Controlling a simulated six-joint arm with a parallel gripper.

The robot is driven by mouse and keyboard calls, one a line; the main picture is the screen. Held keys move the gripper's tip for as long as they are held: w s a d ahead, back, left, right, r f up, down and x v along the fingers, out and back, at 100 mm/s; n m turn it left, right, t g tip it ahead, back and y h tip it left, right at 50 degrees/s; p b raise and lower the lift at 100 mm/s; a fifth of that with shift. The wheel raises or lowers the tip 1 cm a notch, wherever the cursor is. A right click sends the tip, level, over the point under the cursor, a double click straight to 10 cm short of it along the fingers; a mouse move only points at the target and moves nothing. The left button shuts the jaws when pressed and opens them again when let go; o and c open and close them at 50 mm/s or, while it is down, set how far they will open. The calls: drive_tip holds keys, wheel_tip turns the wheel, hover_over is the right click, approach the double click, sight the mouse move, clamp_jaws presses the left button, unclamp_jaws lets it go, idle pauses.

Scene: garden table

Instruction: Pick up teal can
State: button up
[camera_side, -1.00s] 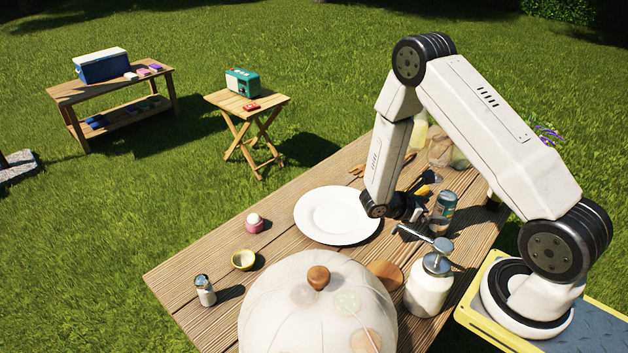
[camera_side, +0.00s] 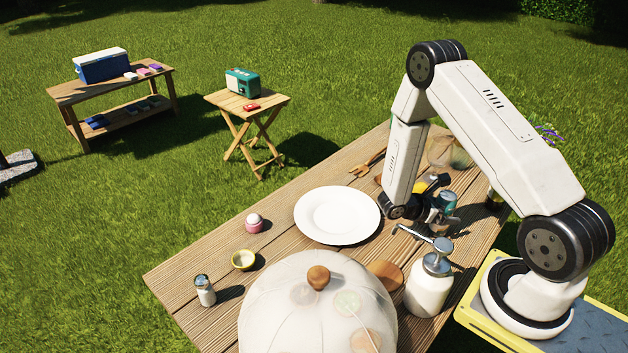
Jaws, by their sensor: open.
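The teal can (camera_side: 449,199) stands on the wooden table (camera_side: 200,267), right of the white plate and behind the pump bottle. My gripper (camera_side: 437,213) is low at the can, just at its left side, and partly covers its lower part. The jaws are open. From this side I cannot tell whether the fingers are around the can or only beside it.
The pump bottle (camera_side: 430,284) stands close in front of the can. The white plate (camera_side: 337,215) lies to the left. A mesh food cover (camera_side: 285,305) fills the front. A yellow-and-black tool (camera_side: 432,183) and a wooden fork (camera_side: 362,170) lie behind.

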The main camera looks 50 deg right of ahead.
sight(449, 195)
clamp_jaws()
drive_tip(key=shift+r, duration=0.15)
drive_tip(key=shift+r, duration=4.9)
